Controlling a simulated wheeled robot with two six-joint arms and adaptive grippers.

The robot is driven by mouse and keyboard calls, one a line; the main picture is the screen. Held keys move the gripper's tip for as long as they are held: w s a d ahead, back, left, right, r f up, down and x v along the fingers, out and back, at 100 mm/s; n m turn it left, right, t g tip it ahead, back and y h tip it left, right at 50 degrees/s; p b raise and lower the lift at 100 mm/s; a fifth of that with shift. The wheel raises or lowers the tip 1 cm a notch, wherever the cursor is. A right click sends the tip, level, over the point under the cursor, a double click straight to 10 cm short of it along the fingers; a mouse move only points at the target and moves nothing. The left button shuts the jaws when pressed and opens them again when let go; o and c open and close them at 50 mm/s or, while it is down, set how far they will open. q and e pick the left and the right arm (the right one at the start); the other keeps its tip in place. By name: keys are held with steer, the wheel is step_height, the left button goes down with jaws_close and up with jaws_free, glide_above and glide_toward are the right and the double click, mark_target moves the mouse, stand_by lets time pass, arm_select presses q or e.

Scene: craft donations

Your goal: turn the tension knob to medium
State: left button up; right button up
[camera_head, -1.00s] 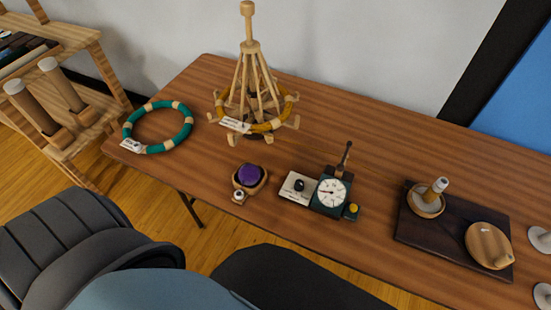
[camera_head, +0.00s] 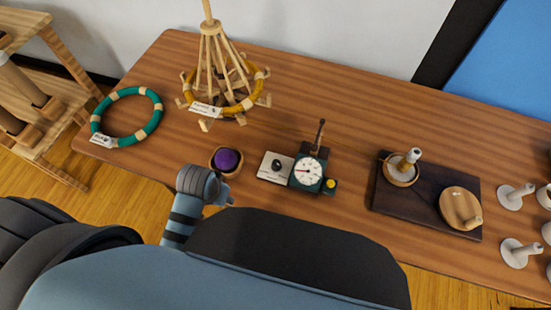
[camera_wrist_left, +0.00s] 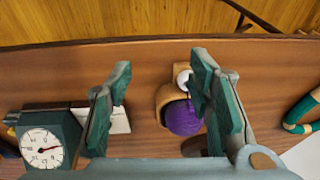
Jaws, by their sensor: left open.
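A dark green device with a round white dial (camera_head: 307,172) stands near the table's front edge. In the left wrist view the dial device (camera_wrist_left: 45,143) is at lower left, and the left finger partly hides the pale plate (camera_wrist_left: 119,121). The head view shows my left wrist by the table's front edge, fingers mostly hidden. My right gripper is out of view.
A purple ball (camera_head: 227,160) in a wooden holder sits left of the plate, close to my left gripper. A green ring (camera_head: 127,91), a wooden stand (camera_head: 213,70) and a dark tray (camera_head: 424,212) are farther off.

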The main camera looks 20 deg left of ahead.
arm_select(q)
steer(key=w+d+r+m+g, duration=0.1)
steer(key=w+d+r, duration=0.25)
steer(key=w, duration=0.25)
steer(key=w+d+r+g, duration=0.1)
steer(key=w+d+r, duration=0.1)
steer(key=w+d, duration=0.3)
step_height(320, 180, up, 4)
steer(key=f+m, duration=0.1)
steer(key=m, duration=0.1)
glide_above(276, 163)
steer(key=shift+h, duration=0.4)
step_height(276, 163, down, 13)
steer(key=b, duration=0.4)
steer(key=shift+w, duration=0.1)
jaws_close()
